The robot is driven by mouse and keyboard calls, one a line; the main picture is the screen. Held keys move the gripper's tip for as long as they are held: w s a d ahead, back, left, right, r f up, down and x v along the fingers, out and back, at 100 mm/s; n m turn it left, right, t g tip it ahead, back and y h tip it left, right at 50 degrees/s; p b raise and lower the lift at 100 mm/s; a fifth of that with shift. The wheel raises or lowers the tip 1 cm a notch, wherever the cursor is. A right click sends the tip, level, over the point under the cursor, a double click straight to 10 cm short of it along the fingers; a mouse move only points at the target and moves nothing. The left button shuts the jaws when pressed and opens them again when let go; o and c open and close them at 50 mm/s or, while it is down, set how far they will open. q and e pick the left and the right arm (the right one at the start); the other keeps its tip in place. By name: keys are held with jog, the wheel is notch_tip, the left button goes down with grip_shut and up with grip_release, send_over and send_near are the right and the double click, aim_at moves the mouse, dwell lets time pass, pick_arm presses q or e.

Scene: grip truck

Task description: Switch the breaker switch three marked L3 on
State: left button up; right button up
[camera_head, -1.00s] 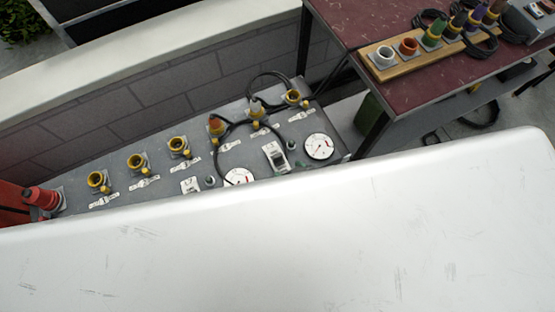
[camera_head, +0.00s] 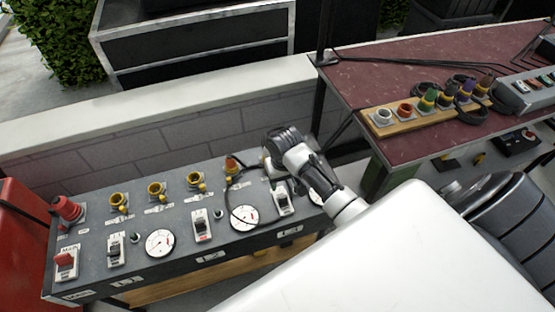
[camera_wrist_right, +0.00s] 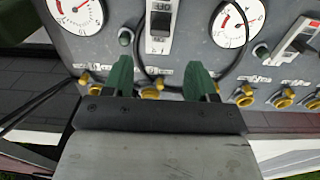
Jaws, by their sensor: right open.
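The breaker switch at the right end of the grey panel, the third of the numbered row, shows in the head view (camera_head: 283,198) and in the right wrist view (camera_wrist_right: 160,28). It has a white body and a dark lever; its label and lever position are too small to tell. My right gripper (camera_wrist_right: 159,70) is open and empty, its two green fingers apart. In the wrist view the breaker stands ahead of the gap between them, with no contact seen. In the head view my right wrist hangs over the panel's right end and hides the fingers. My left gripper is not in view.
The grey panel (camera_head: 90,240) also holds a middle breaker (camera_head: 202,225), a left breaker (camera_head: 115,250), a red main switch (camera_head: 66,262), round gauges (camera_head: 160,243) and yellow sockets (camera_head: 157,190). A black cable loops beside the breaker. A dark red table (camera_head: 385,75) stands at right.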

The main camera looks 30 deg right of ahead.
aim_at(283, 197)
notch_tip(283, 197, down, 4)
jog(key=shift+r, duration=0.15)
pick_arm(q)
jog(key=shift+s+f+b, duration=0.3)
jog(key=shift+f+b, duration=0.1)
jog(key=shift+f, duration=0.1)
pick_arm(e)
jog(key=shift+f, duration=2.7)
jog(key=shift+c, duration=0.4)
